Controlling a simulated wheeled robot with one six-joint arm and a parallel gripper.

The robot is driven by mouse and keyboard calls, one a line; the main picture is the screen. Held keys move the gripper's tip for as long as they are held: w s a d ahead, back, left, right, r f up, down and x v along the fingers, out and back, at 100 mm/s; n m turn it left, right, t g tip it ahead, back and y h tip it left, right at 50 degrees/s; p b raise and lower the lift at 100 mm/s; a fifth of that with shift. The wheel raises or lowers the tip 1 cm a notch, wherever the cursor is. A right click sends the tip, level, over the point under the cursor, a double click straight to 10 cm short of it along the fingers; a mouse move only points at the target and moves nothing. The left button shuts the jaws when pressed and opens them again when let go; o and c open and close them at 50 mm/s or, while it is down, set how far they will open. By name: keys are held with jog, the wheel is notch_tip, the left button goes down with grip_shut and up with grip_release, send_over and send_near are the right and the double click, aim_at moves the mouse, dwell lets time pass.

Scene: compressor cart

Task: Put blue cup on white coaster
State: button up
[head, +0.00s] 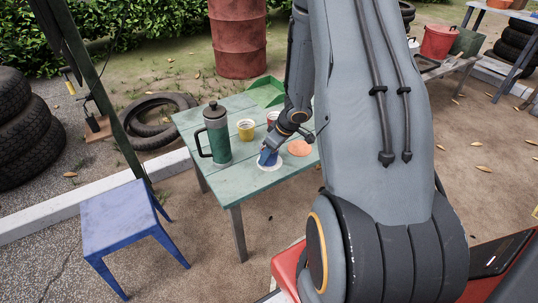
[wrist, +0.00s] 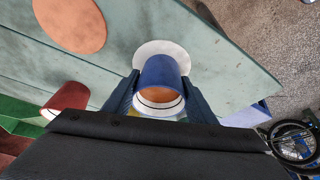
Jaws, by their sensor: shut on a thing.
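The blue cup (head: 267,158) is held in my gripper (head: 266,152) above or on the white coaster (head: 269,167) near the front edge of the green table. In the wrist view my gripper (wrist: 158,100) has one finger on each side of the blue cup (wrist: 161,74), shut on it. The white coaster (wrist: 158,48) shows beyond the cup and is partly hidden by it. I cannot tell whether the cup touches the coaster.
An orange coaster (head: 300,148) lies right of the cup. A yellow cup (head: 246,129), a red cup (head: 272,118), a green tray (head: 263,91) and a green press pot (head: 217,134) stand on the table (head: 222,178). A blue stool (head: 122,215) is at the left.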

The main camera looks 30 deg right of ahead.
jog(key=shift+f, duration=0.1)
jog(key=o, duration=1.2)
jog(key=shift+c, duration=0.2)
jog(key=s+d+r+m+h+p, duration=0.1)
jog(key=s+r+h+p, duration=0.15)
jog(key=r, duration=0.65)
jog(key=s+d+r+m+h+p, duration=0.1)
jog(key=r+p, duration=0.2)
jog(key=r, duration=0.7)
jog(key=s+a+r+m+g+y+p, duration=0.1)
jog(key=s+a+r+g, duration=0.1)
jog(key=s+a+r, duration=0.3)
jog(key=s+a+r+m+g+p, duration=0.1)
jog(key=s+a+r, duration=0.4)
jog(key=s+a, duration=0.9)
jog(key=shift+s+a+m+g+y, duration=0.15)
jog(key=shift+a+m+g+y, duration=0.1)
jog(key=shift+m+g+y, duration=0.2)
